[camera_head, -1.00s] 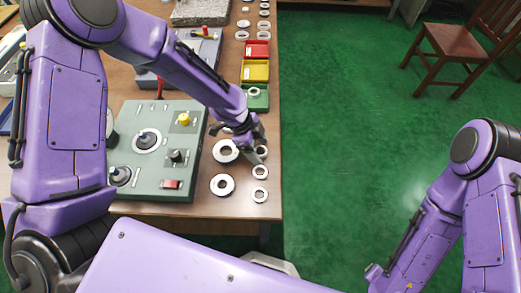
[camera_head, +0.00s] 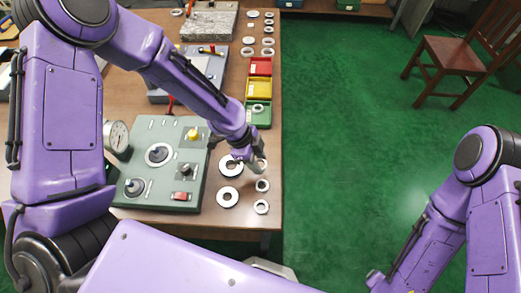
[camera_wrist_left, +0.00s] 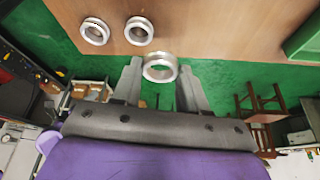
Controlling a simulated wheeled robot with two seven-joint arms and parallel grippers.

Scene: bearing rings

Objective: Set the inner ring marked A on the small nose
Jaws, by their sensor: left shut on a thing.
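My left gripper (camera_head: 257,167) reaches down at the right edge of the table. In the left wrist view its two fingers (camera_wrist_left: 160,84) are shut on a small metal ring (camera_wrist_left: 160,68), one on each side. This ring shows partly behind the fingers in the head view (camera_head: 263,162). Two more small rings, a middle one (camera_head: 262,185) and a near one (camera_head: 261,207), lie in line with it. No letter A is readable. A grey-green panel (camera_head: 165,130) carries a post in a pale disc (camera_head: 158,154) and a dark post (camera_head: 186,168); I cannot tell which is the small nose.
A gauge (camera_head: 117,140) and a yellow knob (camera_head: 193,135) stand at the panel. Red (camera_head: 260,66), yellow (camera_head: 258,88) and green (camera_head: 259,118) bins line the table's right side.

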